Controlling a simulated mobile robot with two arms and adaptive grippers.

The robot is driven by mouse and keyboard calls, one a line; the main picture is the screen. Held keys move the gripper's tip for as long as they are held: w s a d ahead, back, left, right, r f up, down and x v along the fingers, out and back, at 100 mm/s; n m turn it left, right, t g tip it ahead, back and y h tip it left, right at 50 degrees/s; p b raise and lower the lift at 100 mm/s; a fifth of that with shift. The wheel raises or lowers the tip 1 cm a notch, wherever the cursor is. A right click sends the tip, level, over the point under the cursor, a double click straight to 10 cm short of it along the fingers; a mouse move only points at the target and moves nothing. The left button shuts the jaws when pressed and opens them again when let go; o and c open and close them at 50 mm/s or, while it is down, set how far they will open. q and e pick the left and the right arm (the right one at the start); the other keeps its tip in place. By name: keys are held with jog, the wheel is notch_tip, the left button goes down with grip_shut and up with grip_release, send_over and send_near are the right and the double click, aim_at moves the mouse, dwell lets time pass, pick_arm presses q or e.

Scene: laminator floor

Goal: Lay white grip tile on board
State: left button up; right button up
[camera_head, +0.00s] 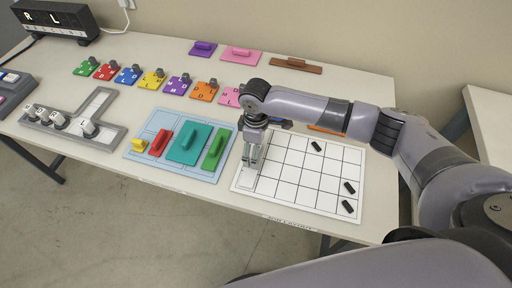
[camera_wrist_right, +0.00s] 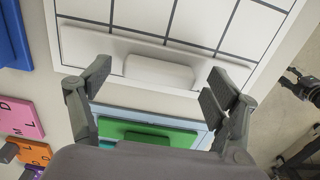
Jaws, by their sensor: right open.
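The white board (camera_head: 300,205) with a black grid lies on the table, and it also shows in the wrist view (camera_wrist_right: 270,75). The white grip tile (camera_wrist_right: 158,72) lies at the board's edge in the wrist view, its raised white grip towards me. In the head view the tile (camera_head: 246,180) is at the board's left side, white on white and partly hidden by my gripper. My right gripper (camera_head: 252,160) is over this side. In the wrist view its fingers (camera_wrist_right: 157,85) are wide apart on either side of the grip, apart from it.
A light blue tray (camera_head: 139,157) with yellow, red, teal and green grip pieces stands left of the board. Several black pieces (camera_head: 349,187) lie on the board. Coloured letter tiles (camera_head: 152,79) stand behind. A grey L-shaped holder (camera_head: 95,108) is at the left.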

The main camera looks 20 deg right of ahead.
notch_tip(320, 180, up, 12)
jog(key=b, duration=0.1)
jog(key=shift+r+b, duration=0.15)
jog(key=shift+b, duration=0.25)
dwell(0.5)
